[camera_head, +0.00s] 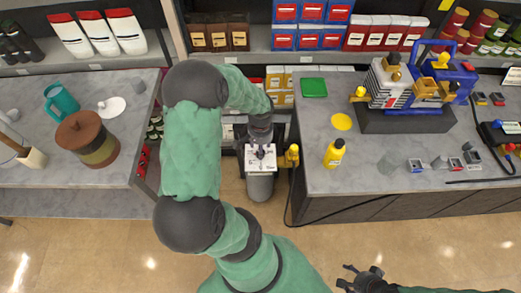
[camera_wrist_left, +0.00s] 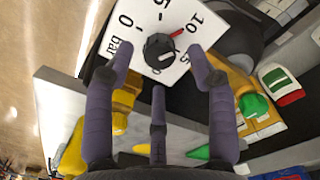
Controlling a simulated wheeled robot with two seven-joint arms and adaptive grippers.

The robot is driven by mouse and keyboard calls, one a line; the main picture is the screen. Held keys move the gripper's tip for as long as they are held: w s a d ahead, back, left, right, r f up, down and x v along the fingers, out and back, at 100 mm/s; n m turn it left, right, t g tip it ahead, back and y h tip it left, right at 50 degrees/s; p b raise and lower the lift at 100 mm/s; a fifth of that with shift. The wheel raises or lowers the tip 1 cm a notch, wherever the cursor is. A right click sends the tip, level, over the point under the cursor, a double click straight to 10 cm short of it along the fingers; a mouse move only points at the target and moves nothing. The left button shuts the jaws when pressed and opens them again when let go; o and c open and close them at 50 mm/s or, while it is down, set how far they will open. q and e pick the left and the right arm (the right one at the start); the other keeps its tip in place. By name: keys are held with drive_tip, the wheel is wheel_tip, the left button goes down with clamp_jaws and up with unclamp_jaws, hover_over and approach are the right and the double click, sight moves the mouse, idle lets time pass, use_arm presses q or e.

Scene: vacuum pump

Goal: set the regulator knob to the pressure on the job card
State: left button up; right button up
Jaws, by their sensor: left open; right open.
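The regulator dial plate (camera_head: 259,158) is white and sits on a stand in the gap between two counters. In the left wrist view the plate (camera_wrist_left: 142,48) shows 0, 5, 10, 15 and "bar". Its black knob (camera_wrist_left: 159,50) has a red pointer directed roughly at the 10. My left gripper (camera_wrist_left: 162,68) is open, its purple fingers at either side of the knob; contact cannot be told. In the head view the left gripper (camera_head: 261,135) is above the plate and partly hides the knob. My right gripper (camera_head: 364,278) is open and empty, low in the picture, away from the counters.
The right counter holds a pump assembly (camera_head: 400,88), a yellow bottle (camera_head: 334,153), a green pad (camera_head: 313,87) and several small metal parts. A white card (camera_head: 513,76) at the right edge is unreadable. The left counter holds a brown-lidded jar (camera_head: 88,138) and teal mug (camera_head: 62,101).

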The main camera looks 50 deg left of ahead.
use_arm(q)
wheel_tip(320, 180, up, 9)
idle(0.3)
idle(0.6)
